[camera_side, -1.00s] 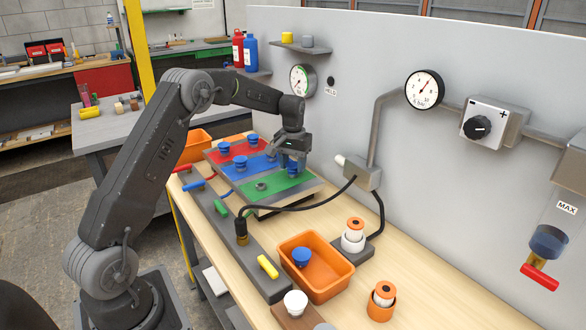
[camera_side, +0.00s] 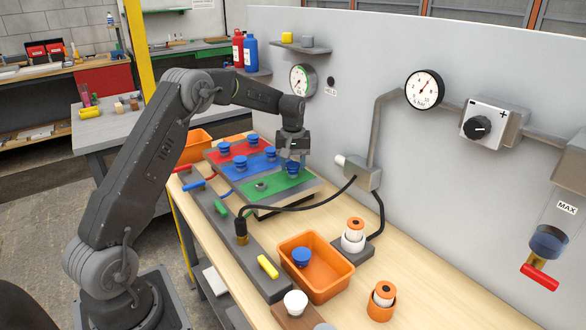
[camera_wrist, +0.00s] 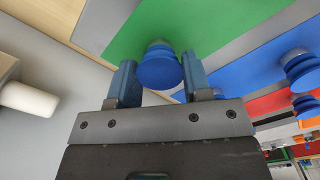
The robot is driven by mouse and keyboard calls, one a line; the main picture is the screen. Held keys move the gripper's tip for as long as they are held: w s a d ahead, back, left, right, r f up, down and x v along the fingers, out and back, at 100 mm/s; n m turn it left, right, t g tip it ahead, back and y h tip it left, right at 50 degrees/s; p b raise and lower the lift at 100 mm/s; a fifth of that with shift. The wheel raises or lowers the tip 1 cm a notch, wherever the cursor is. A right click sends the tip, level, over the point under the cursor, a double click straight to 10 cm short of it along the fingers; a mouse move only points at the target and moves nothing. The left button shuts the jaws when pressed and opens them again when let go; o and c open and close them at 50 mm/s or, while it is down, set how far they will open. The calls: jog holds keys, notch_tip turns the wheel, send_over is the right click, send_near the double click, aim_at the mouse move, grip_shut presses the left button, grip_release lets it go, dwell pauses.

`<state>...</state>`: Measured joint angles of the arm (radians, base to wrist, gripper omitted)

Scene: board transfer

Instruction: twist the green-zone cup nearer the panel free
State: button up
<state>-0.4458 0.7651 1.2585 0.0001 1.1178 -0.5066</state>
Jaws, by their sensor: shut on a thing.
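The blue green-zone cup nearer the panel (camera_side: 292,169) is at the panel-side end of the green zone (camera_side: 272,187). My gripper (camera_side: 292,160) is above it, pointing down. In the wrist view the cup (camera_wrist: 158,70) sits between the two blue fingers of my gripper (camera_wrist: 160,76), which is shut on it. The cup's narrower far end meets the green surface in that view; I cannot tell whether it is still fully seated. The other green-zone spot (camera_side: 260,186) shows a bare grey fitting with no cup on it.
Blue cups stand on the blue zone (camera_side: 250,174) and red zone (camera_side: 233,151). An orange bin (camera_side: 332,285) holds a loose blue cup (camera_side: 301,257). A black cable (camera_side: 305,208) runs in front of the board to a grey box (camera_side: 362,172) on the panel.

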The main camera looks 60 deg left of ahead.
jog(key=n, duration=0.3)
jog(key=shift+n, duration=0.3)
jog(key=n, duration=0.2)
jog(key=shift+n, duration=0.3)
jog(key=o, duration=0.9)
jog(key=shift+o, duration=0.2)
